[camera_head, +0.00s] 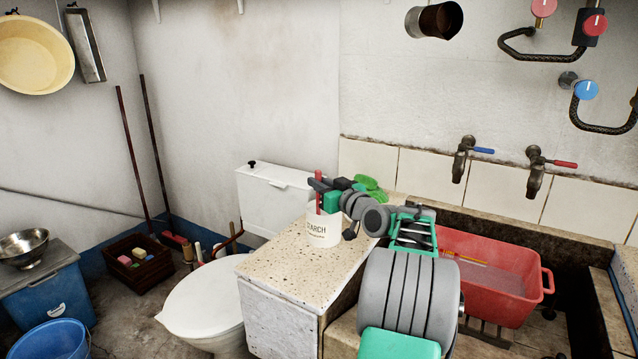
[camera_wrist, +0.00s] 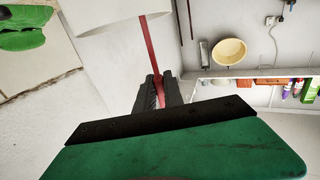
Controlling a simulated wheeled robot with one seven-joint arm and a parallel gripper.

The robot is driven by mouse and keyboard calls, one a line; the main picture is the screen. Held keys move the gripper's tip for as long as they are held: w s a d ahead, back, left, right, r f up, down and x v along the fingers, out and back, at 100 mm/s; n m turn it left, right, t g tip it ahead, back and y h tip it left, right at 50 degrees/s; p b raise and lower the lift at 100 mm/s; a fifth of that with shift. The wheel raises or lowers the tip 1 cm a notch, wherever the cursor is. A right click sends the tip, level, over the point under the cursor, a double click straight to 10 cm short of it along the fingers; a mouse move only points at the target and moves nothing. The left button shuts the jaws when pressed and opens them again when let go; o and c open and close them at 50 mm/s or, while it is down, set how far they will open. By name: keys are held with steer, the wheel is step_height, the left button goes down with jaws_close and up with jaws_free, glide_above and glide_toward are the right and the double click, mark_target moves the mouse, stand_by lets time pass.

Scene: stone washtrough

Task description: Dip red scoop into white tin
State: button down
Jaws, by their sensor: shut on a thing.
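The white tin (camera_head: 323,231), with dark lettering ending in "ARCH", stands on the speckled stone counter (camera_head: 284,257). The red scoop (camera_head: 319,191) is upright, its handle rising above the tin's rim; its lower end is hidden by the tin. My gripper (camera_head: 318,187) is shut on the scoop's handle, just above the tin. In the wrist view, my gripper's dark fingers (camera_wrist: 158,92) close on the red scoop (camera_wrist: 146,45), which runs up to the white tin (camera_wrist: 105,12).
Green gloves (camera_head: 369,185) lie behind my gripper. A red basin (camera_head: 495,283) stands in the trough at right, below two taps (camera_head: 462,158). A white toilet (camera_head: 207,304) stands left of the counter. The counter's front part is clear.

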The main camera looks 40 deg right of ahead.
steer(key=shift+r+p, duration=2.65)
steer(key=shift+r, duration=2.85)
